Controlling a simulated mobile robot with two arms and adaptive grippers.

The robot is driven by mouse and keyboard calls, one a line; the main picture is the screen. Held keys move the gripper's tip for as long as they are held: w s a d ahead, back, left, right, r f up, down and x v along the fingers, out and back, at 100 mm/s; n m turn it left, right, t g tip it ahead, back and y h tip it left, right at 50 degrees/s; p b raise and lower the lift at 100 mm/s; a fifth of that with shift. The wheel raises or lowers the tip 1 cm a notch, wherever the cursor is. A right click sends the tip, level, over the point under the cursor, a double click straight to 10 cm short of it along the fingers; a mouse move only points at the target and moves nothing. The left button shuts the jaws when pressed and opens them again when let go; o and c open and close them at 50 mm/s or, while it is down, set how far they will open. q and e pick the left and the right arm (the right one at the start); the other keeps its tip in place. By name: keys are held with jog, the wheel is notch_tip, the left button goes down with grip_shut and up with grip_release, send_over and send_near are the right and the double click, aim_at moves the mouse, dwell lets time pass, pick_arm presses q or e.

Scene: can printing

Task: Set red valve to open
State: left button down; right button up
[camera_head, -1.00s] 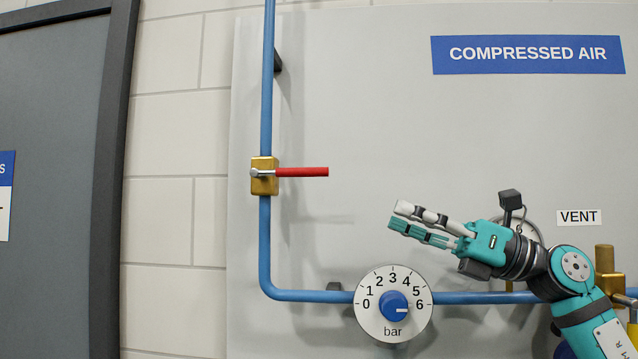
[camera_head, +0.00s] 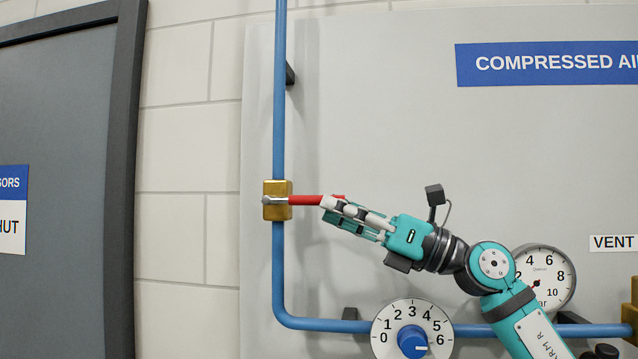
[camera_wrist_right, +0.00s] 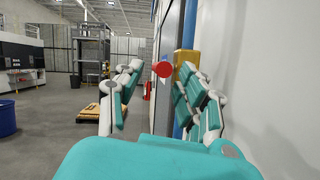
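The red valve handle (camera_head: 305,200) sticks out level to the right from a brass valve body (camera_head: 271,211) on the vertical blue pipe (camera_head: 278,130), so it lies across the pipe. My right gripper (camera_head: 330,211) is at the handle's free end, and its near finger partly covers the tip. In the right wrist view the gripper (camera_wrist_right: 160,100) is open, and the red handle (camera_wrist_right: 163,69) shows end-on between its spread fingers, beyond them or between their tips. I cannot tell whether a finger touches it. The brass body (camera_wrist_right: 184,62) shows behind. My left gripper is not in view.
A blue dial knob (camera_head: 412,340) marked in bar sits below on the panel. A round gauge (camera_head: 560,270) is at the lower right, by a VENT label (camera_head: 613,242). A grey door (camera_head: 60,110) is at the left. The panel around the handle is mostly clear.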

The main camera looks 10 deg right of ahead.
aim_at(319, 201)
jog(key=x, duration=0.2)
jog(key=shift+w+a+r+p, duration=0.1)
jog(key=shift+a+r+p, duration=0.15)
jog(key=shift+a+p, duration=0.15)
jog(key=shift+w+a, duration=0.3)
grip_shut()
